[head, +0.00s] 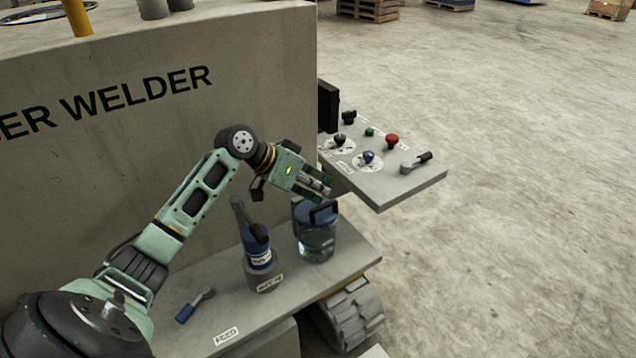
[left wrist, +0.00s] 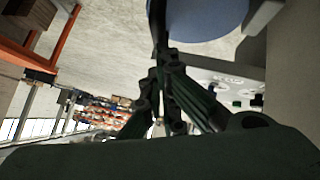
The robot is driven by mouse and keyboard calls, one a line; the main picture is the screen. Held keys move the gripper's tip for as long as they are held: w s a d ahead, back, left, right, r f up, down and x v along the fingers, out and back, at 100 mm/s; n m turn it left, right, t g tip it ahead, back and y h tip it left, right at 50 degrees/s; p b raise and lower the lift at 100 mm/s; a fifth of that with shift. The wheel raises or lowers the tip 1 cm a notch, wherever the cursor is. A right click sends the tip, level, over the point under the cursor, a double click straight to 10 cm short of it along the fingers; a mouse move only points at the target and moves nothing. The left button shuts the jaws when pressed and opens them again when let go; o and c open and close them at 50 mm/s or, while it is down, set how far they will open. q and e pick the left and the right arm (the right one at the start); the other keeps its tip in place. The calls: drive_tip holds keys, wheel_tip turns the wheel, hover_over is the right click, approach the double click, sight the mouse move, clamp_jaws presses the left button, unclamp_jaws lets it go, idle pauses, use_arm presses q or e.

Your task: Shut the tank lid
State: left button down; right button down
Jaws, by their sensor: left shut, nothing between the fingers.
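The tank (head: 316,245) is a clear, round vessel standing on the grey shelf near its right end. Its blue lid (head: 303,212) is at the top, with a black handle (head: 325,213). I cannot tell whether the lid lies fully flat on the rim. My left gripper (head: 327,190) is just above and behind the lid, shut and empty, with no clear contact. In the left wrist view, the gripper (left wrist: 160,62) is shut, and a large blue disc, apparently the lid (left wrist: 205,18), shows at the top. My right gripper is not in view.
A blue-handled lever (head: 193,306) is on the shelf (head: 225,305). A control panel (head: 385,180) with knobs juts out behind the tank. The welder wall (head: 130,140) stands behind my arm.

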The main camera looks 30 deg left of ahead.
use_arm(q)
drive_tip(key=shift+s+d+f+m+y+p, duration=0.4)
drive_tip(key=shift+d+f+y, duration=0.3)
drive_tip(key=shift+d, duration=0.1)
drive_tip(key=shift+w, duration=0.1)
